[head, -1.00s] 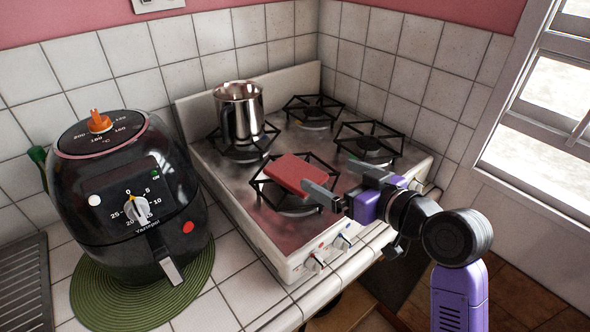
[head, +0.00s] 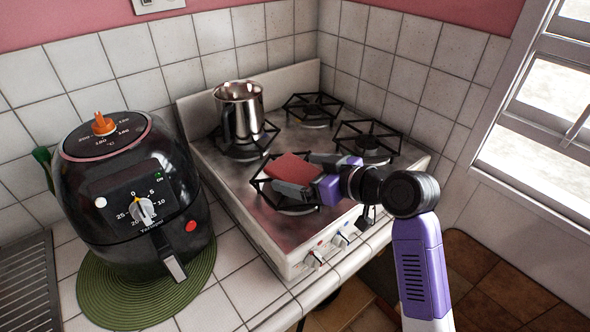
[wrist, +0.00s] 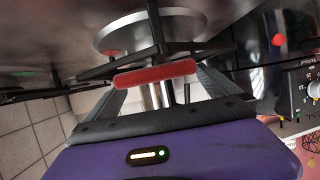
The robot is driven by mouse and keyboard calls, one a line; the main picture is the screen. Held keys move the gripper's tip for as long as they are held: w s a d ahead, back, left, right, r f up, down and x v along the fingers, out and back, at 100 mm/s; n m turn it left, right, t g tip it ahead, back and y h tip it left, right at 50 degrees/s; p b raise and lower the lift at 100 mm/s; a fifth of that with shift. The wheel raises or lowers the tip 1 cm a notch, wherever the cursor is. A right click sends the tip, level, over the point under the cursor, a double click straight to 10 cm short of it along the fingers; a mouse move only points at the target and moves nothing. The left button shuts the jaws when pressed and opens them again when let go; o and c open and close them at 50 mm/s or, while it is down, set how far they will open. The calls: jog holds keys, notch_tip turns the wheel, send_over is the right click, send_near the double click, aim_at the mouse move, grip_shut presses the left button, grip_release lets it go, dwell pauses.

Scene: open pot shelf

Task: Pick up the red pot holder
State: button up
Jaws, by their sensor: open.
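The red pot holder (head: 291,168) lies on the front left burner grate of the stove in the head view. In the wrist view the red pot holder (wrist: 155,74) shows as a thin red edge between my fingers. My gripper (head: 299,173) is open, with one finger on the near side of the pot holder and the other toward its far right side. In the wrist view my gripper (wrist: 155,85) has its fingers spread to either side of the pot holder. Whether they touch it I cannot tell.
A metal pot (head: 239,112) stands on the back left burner. The stove (head: 232,179) has black grates (head: 366,140) around my gripper. A black air fryer (head: 130,200) stands on a green mat (head: 88,290) at left. Tiled walls are behind and right.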

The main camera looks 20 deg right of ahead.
jog(key=shift+w+a, duration=0.1)
jog(key=shift+w, duration=0.1)
jog(key=shift+f, duration=0.1)
jog(key=c, duration=1.3)
jog(key=shift+r, duration=0.2)
